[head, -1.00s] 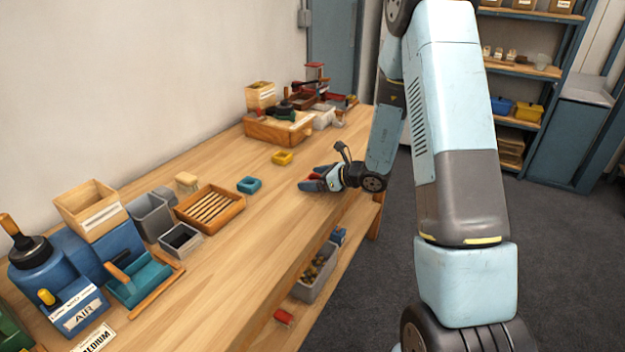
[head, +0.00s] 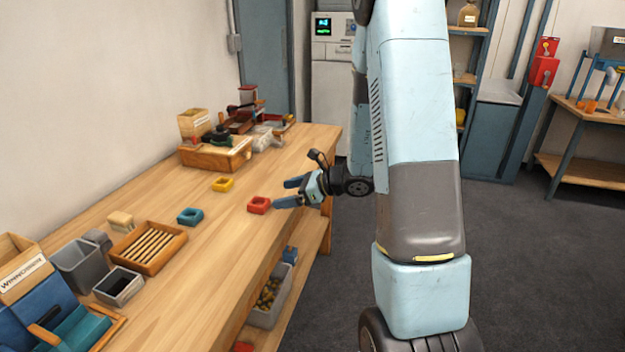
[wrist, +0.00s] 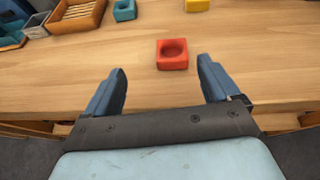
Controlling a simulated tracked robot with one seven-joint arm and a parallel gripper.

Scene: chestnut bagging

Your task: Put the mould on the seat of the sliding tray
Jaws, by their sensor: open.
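A red mould (head: 259,205), a small square block with a round hollow, lies on the wooden bench near its front edge. My gripper (head: 287,192) is open and empty, its fingertips just short of the red mould. In the wrist view the red mould (wrist: 173,55) sits beyond and between the two spread fingers, apart from both. A teal mould (head: 190,216) and a yellow mould (head: 222,184) lie farther back on the bench. A teal tray with wooden rails (head: 78,331), apparently the sliding tray, is at lower left, cut by the frame edge; its seat is not clear.
A wooden tray of slats (head: 177,242), a grey bin (head: 80,262) and a small dark-filled box (head: 120,287) stand between the moulds and the teal tray. A wooden base with tools (head: 213,157) is at the bench's far end. Bare bench surrounds the red mould.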

